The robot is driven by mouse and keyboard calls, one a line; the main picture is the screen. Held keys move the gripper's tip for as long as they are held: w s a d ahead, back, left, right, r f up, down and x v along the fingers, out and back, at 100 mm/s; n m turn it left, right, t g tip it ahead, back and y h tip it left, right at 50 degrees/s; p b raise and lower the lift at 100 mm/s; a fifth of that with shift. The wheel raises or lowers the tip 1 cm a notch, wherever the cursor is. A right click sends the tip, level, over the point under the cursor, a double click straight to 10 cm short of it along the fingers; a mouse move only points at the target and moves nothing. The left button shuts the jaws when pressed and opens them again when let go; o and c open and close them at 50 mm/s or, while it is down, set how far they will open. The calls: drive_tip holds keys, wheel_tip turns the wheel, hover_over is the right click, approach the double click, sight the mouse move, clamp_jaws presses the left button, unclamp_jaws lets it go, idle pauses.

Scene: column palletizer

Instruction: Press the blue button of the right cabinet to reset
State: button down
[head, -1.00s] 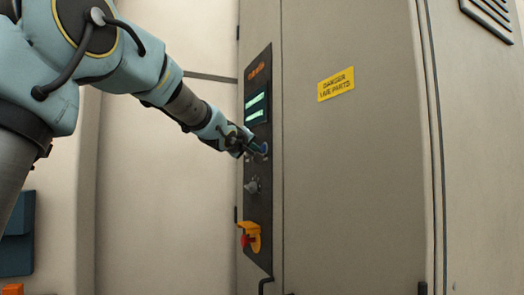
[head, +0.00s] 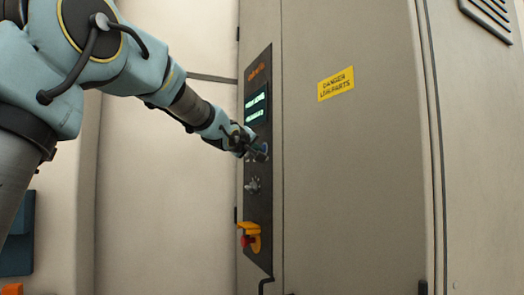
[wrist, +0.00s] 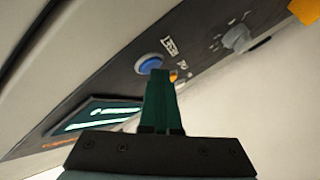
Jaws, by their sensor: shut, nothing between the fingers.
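The right cabinet (head: 350,180) is beige, with a dark control panel (head: 258,215) on its left side. The blue button (wrist: 150,64) is round and sits by a RESET label in the wrist view. In the head view only a bit of blue shows at my gripper's tip. My gripper (wrist: 161,73) is shut and empty, its fingertips right at the lower right edge of the button in the picture. I cannot tell whether they touch it. In the head view my gripper (head: 260,151) reaches the panel just below the lit screen (head: 256,107).
Below the button on the panel are a grey knob (head: 252,185) and a red emergency stop (head: 246,240) with a yellow guard (head: 252,229). A yellow danger sign (head: 336,83) is on the cabinet door. A dark blue box (head: 17,235) stands at lower left.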

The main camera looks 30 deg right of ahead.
idle(0.4)
drive_tip(key=shift+a+p, duration=0.7)
drive_tip(key=shift+p, duration=0.1)
drive_tip(key=a+p, duration=0.4)
drive_tip(key=a, duration=0.1)
drive_tip(key=shift+w+p, duration=0.3)
drive_tip(key=shift+w, duration=0.05)
drive_tip(key=shift+f, duration=0.1)
idle(0.3)
